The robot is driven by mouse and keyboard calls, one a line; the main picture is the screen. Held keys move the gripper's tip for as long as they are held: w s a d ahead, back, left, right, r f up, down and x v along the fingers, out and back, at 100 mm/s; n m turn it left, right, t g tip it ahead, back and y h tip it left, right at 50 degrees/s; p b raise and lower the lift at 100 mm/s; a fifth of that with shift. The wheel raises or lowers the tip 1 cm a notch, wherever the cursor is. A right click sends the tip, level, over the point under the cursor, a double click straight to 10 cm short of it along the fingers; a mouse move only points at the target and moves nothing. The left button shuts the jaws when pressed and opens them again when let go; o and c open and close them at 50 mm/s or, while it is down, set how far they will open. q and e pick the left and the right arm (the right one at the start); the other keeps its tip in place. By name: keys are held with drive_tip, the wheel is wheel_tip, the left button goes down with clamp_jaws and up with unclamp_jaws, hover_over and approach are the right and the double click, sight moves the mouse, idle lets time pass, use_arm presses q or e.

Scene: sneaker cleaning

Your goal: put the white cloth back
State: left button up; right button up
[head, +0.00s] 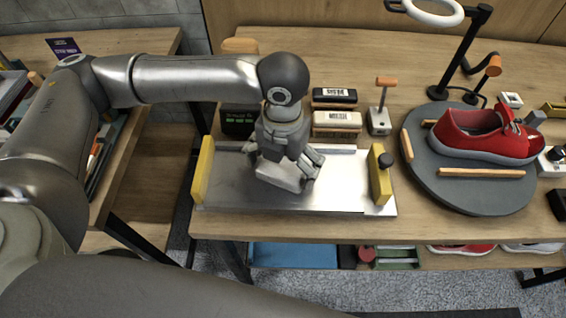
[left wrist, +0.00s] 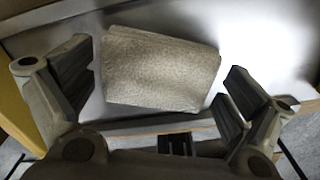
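The white cloth (head: 281,177) is folded into a small pad and lies on the bare metal tray (head: 342,188). In the left wrist view the cloth (left wrist: 160,68) looks greyish and lies between the fingers. My left gripper (head: 286,166) points down over the cloth in the head view, hiding part of it. Its fingers are spread in the left wrist view (left wrist: 163,78), with a gap on each side of the cloth. My right gripper is in neither view.
The tray has yellow end blocks (head: 204,168), the right one (head: 380,180) with a black knob. Behind it stand labelled brushes (head: 337,120) and an orange-handled tool (head: 382,95). A red sneaker (head: 482,135) sits on a round grey turntable (head: 440,183) at right.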

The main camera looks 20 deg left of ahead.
sight(283, 167)
use_arm(q)
drive_tip(key=shift+r, duration=0.1)
wheel_tip(283, 167, up, 12)
drive_tip(key=shift+p, duration=0.45)
idle(1.3)
